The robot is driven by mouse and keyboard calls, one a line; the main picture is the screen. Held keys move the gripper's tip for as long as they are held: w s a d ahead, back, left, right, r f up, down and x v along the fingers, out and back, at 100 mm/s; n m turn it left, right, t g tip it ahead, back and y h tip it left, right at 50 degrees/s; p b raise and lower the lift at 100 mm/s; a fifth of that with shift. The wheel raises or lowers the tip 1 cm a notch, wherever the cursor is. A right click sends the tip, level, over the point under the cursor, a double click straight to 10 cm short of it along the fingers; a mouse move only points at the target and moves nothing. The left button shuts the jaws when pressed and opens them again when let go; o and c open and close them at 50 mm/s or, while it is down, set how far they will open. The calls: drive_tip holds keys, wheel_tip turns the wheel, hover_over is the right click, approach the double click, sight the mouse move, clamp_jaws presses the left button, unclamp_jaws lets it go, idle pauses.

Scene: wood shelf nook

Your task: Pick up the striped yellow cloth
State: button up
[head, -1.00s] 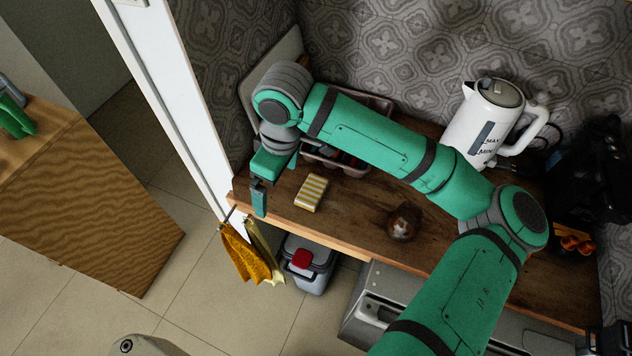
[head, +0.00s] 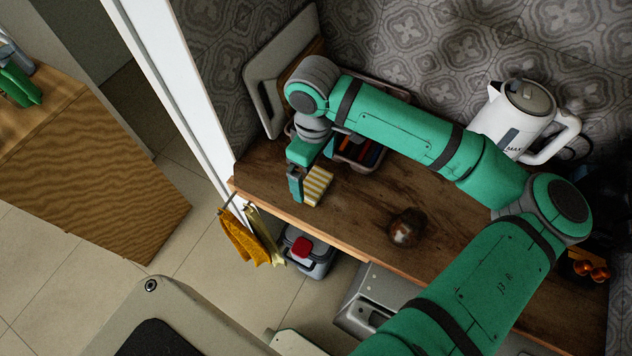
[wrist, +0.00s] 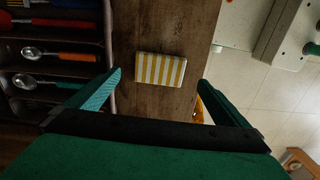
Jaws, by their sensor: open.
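The striped yellow cloth (head: 317,186) is a small folded block with yellow and white stripes, lying flat on the wooden counter near its front edge. In the wrist view the cloth (wrist: 160,69) lies ahead of the fingertips, within the width between them. My gripper (head: 312,178) is over the counter beside the cloth in the head view and hides part of it. In the wrist view my gripper (wrist: 160,83) is open with nothing between its fingers.
A cutlery tray (head: 358,152) stands behind my gripper; it also shows in the wrist view (wrist: 50,45). A brown round object (head: 406,227) and a white kettle (head: 512,118) stand to the right.

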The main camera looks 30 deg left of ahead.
sight(315, 183)
wheel_tip(315, 183, down, 4)
drive_tip(key=shift+a+r, duration=0.15)
drive_tip(key=shift+r, duration=0.05)
drive_tip(key=shift+w+f, duration=0.1)
drive_tip(key=shift+f, duration=0.6)
drive_tip(key=shift+c, duration=0.3)
drive_tip(key=c, duration=1.1)
drive_tip(key=shift+o, duration=0.2)
drive_tip(key=shift+r, duration=0.1)
